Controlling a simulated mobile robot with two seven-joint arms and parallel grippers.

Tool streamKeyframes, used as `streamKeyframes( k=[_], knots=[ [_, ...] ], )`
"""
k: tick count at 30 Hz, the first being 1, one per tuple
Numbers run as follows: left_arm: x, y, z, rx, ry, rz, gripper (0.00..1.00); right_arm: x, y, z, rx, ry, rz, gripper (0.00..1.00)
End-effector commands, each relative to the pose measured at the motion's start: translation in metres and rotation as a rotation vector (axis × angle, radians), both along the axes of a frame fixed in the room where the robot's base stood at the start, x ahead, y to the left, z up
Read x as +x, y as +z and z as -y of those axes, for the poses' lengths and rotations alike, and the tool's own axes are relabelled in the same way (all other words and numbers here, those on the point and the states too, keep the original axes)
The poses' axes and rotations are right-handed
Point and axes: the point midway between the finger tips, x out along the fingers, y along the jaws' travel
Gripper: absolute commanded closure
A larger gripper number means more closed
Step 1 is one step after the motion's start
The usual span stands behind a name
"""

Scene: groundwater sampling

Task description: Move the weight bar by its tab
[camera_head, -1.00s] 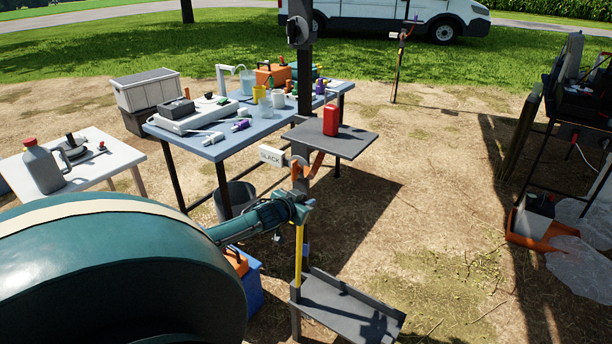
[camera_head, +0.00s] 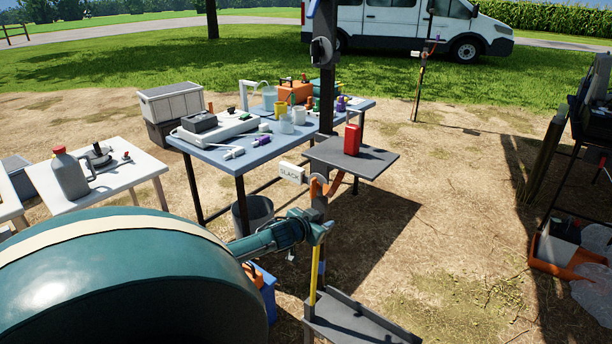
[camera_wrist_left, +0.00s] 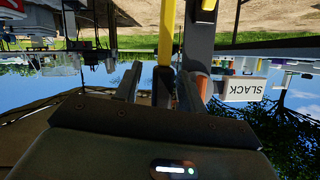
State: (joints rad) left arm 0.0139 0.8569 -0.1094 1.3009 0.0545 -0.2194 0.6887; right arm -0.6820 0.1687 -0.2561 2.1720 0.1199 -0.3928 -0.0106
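A dark upright post carries a white SLACK sign (camera_head: 291,173), an orange arm (camera_head: 328,186) and a yellow bar (camera_head: 314,271) that runs down its lower part. My left gripper (camera_head: 321,231) is at the post, at the top of the visible yellow bar. In the left wrist view the yellow bar (camera_wrist_left: 166,40) reaches between the two fingers of my left gripper (camera_wrist_left: 160,85), with a gap visible beside it. The fingers look apart. The SLACK sign (camera_wrist_left: 241,89) appears upside down there. I cannot tell which part is the weight bar's tab. My right gripper is not in view.
A red block (camera_head: 352,139) stands on a grey shelf (camera_head: 375,164) on the post. A dark tray (camera_head: 350,325) is below. A blue table (camera_head: 225,155) with bottles and instruments stands behind left. A white table (camera_head: 125,174) holds a grey jug (camera_head: 70,176).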

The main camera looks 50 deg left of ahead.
Motion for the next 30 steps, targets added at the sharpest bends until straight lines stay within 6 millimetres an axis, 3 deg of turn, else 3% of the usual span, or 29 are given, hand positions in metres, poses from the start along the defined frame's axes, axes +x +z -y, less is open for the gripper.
streamKeyframes(
  k=[18,30],
  knots=[
    [-0.090,0.039,0.028,0.002,0.001,-0.002,0.60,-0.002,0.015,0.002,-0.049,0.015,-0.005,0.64],
    [-0.105,0.046,0.033,0.004,0.001,0.000,0.60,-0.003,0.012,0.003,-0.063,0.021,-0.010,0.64]
  ],
)
